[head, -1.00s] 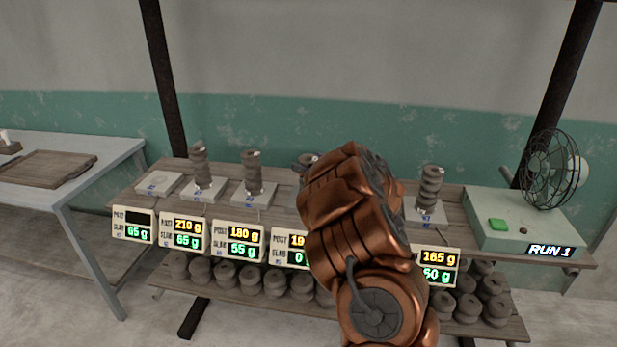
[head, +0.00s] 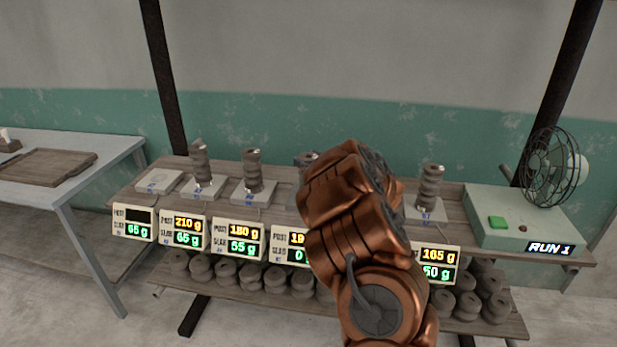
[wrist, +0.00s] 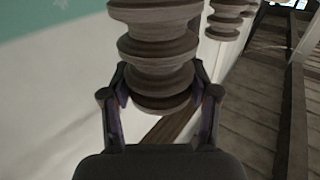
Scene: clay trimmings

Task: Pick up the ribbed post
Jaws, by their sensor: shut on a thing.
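My gripper (wrist: 160,84) is shut on a grey-brown ribbed post (wrist: 152,48) in the wrist view, with a finger on each side of its lower rings. The post's top runs out of that frame. In the head view my copper arm hides the gripper. Part of a dark post (head: 305,158) shows at the arm's left edge; I cannot tell whether it is the held one. Other ribbed posts stand upright on pale slabs: one at left (head: 201,162), one beside it (head: 252,171) and one right of the arm (head: 430,186).
An empty pale slab (head: 159,181) lies at the shelf's left end. Lit weight displays (head: 183,232) line the front edge. Several ribbed pieces fill the lower shelf (head: 235,297). A fan (head: 550,167) stands on a green box (head: 487,215) at right. A side table (head: 125,147) is at left.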

